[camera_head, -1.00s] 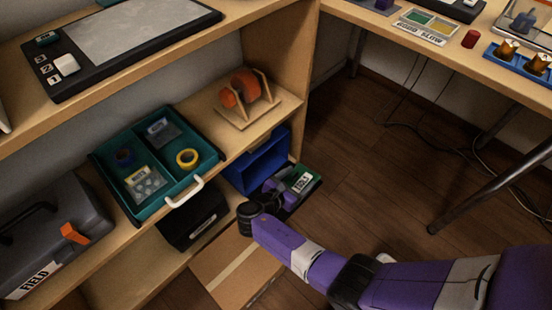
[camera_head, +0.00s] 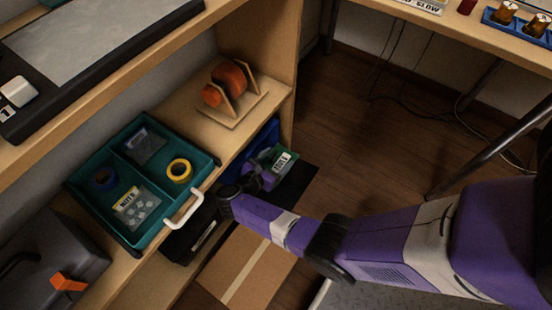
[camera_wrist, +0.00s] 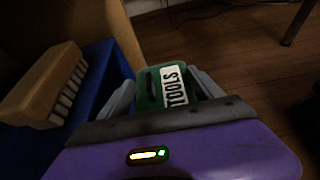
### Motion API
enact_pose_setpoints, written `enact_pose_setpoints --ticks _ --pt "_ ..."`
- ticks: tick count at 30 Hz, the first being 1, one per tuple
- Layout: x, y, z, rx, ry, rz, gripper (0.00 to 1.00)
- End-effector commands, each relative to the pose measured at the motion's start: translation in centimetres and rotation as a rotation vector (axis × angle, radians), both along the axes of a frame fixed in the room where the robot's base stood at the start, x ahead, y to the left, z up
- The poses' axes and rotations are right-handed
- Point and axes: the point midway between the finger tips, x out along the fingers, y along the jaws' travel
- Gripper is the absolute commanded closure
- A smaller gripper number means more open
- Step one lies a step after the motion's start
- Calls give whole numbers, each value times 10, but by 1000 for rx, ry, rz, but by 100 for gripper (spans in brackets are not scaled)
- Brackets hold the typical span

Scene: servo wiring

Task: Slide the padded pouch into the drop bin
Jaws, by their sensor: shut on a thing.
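The padded pouch (camera_head: 283,160) is green with a white label; in the wrist view the pouch (camera_wrist: 150,88) reads "TOOLS". My gripper (camera_head: 264,174) is shut on it, with one finger on each side in the wrist view (camera_wrist: 166,94). The drop bin appears to be the blue bin (camera_head: 266,138) under the right end of the shelf. In the wrist view the blue bin (camera_wrist: 106,66) lies just left of the pouch. The pouch is beside the bin's opening; the bin's inside is mostly hidden.
A brush (camera_wrist: 45,85) shows at the bin's left in the wrist view. A black mat (camera_head: 297,186) lies on the floor, with a cardboard box (camera_head: 245,268) in front. A teal tray (camera_head: 150,240) with a white handle juts out on the shelf above.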

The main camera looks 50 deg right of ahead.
Motion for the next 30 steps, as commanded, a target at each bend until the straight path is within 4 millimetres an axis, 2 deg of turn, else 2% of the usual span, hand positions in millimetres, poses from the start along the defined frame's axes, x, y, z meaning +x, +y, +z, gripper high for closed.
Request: enact_pose_setpoints --ticks 3,21,30 --pt "0 0 -15 -1 0 1 72" --pt "0 0 -67 -1 -1 1 72" --pt "1 0 -75 -1 0 1 72"
